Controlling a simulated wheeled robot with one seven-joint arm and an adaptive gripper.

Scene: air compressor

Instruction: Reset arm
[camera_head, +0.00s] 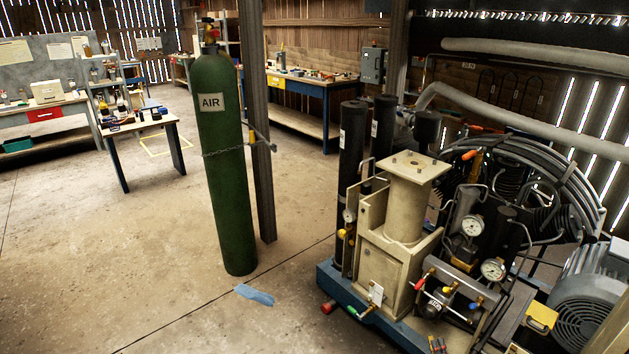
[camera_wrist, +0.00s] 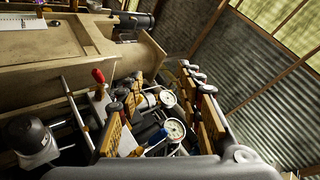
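My gripper (camera_wrist: 158,98) shows in the wrist view with its two dark fingers and orange-yellow pads spread apart. It is open, and nothing is seen held between the pads. Beyond the fingers are the pressure gauges (camera_wrist: 175,129) and valve fittings of the air compressor. How far the fingers are from these parts is hard to tell. In the head view, the compressor (camera_head: 405,240) stands at the right on a blue base, with gauges, coloured valve handles and coiled hoses. I cannot make out my arm or gripper in the head view.
A green AIR cylinder (camera_head: 224,165) stands chained beside a post (camera_head: 256,120). A blue cloth (camera_head: 254,295) lies on the floor. A small table (camera_head: 143,127) and workbenches (camera_head: 310,88) stand farther back. The concrete floor at the left is clear.

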